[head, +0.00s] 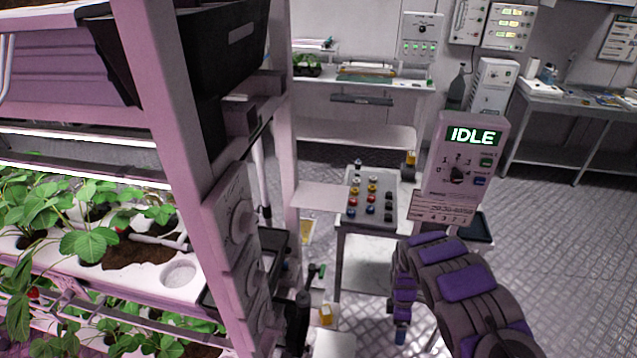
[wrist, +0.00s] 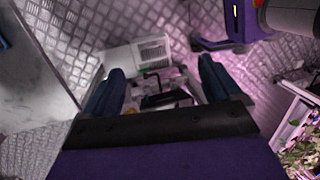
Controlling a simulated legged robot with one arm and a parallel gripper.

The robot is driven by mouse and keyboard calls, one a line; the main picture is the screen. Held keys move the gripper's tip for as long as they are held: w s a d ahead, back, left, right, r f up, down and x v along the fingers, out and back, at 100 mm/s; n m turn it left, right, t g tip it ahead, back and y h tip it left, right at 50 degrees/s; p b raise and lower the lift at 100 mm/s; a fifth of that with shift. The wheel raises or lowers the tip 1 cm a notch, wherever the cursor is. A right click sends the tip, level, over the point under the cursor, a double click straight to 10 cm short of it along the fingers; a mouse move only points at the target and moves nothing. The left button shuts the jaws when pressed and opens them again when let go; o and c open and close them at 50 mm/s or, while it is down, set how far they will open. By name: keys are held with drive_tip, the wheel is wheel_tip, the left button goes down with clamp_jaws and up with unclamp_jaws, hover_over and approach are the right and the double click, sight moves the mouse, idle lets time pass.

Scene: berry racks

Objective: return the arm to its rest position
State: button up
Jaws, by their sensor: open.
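My arm, dark grey with purple pads, comes in from the lower right of the head view and bends over. Its end, my gripper (head: 396,320), hangs downward in front of the low table and is small and partly hidden there. In the wrist view my gripper (wrist: 160,76) shows two dark blue fingers spread wide apart, with nothing held between them. Beyond the fingers lie the metal tread floor (wrist: 75,35) and a white vented box (wrist: 138,55).
A berry rack (head: 170,110) with strawberry plants (head: 90,240) fills the left. A low table (head: 345,235) with coloured knobs stands mid-view, beside a control box (head: 463,155) reading IDLE. Benches (head: 575,115) line the back. Open floor (head: 560,240) lies to the right.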

drive_tip(key=s+d+r+m+h, duration=0.1)
drive_tip(key=s+d+r+m, duration=0.15)
drive_tip(key=r, duration=0.55)
drive_tip(key=s+d+r+m+h, duration=0.1)
drive_tip(key=s+r+m, duration=0.15)
drive_tip(key=r, duration=0.65)
drive_tip(key=s+d+r+m, duration=0.1)
drive_tip(key=d+r+m, duration=0.15)
drive_tip(key=r, duration=0.55)
drive_tip(key=s+a+r+m+y, duration=0.1)
drive_tip(key=s+a+r+m, duration=0.75)
drive_tip(key=s+r, duration=0.65)
drive_tip(key=s+a, duration=0.4)
drive_tip(key=s, duration=0.3)
drive_tip(key=s+a+r+y, duration=0.1)
drive_tip(key=s+a, duration=0.3)
drive_tip(key=s, duration=0.3)
drive_tip(key=shift+s+a+t, duration=0.3)
drive_tip(key=shift+a, duration=0.1)
drive_tip(key=shift+c, duration=0.2)
